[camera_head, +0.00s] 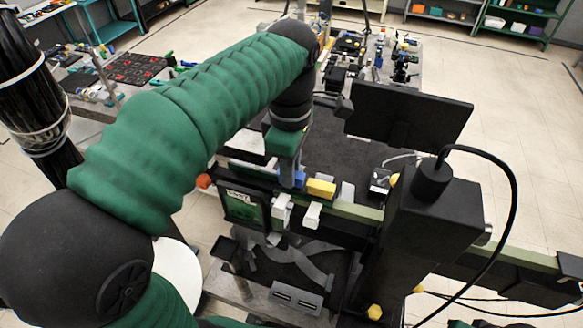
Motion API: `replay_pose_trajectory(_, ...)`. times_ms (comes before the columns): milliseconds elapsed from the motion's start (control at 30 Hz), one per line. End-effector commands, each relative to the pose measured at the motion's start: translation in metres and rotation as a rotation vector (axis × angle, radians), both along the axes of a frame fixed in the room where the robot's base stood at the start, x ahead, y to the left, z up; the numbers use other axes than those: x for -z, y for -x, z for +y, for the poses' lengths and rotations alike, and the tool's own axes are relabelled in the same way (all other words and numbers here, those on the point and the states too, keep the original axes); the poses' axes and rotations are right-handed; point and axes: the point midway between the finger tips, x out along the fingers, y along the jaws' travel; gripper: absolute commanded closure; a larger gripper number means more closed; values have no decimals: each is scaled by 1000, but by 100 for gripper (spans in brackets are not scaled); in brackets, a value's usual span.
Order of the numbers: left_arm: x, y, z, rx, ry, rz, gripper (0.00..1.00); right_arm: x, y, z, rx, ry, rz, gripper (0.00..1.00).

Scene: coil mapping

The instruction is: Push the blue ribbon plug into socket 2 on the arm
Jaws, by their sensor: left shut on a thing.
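A small blue piece (299,178), which looks like the blue ribbon plug, shows at the tip of my left gripper (290,170). My left gripper points down from the green-sleeved arm and is shut on it. The fingertips are small and partly hidden. Whether the plug touches a socket I cannot tell. Two white connectors (282,213) (312,215) sit on the front of this arm. No socket number is readable. My right gripper is out of view.
A black upright housing (425,230) with a looping cable stands at right. A dark monitor (410,115) is behind it. A green-screened panel (244,207) is left of the connectors. Grey ribbon cables (305,260) hang below. Cluttered benches stand behind.

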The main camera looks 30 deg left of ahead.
Motion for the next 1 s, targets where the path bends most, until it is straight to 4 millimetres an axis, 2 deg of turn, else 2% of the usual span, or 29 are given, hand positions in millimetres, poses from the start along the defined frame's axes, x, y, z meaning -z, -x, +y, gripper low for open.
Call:
replay_pose_trajectory(533, 0, 0, 5, 0, 0, 0, 100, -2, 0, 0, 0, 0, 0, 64)
replay_pose_trajectory(1000, 10, 0, 5, 0, 0, -1, 100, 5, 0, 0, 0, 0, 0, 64)
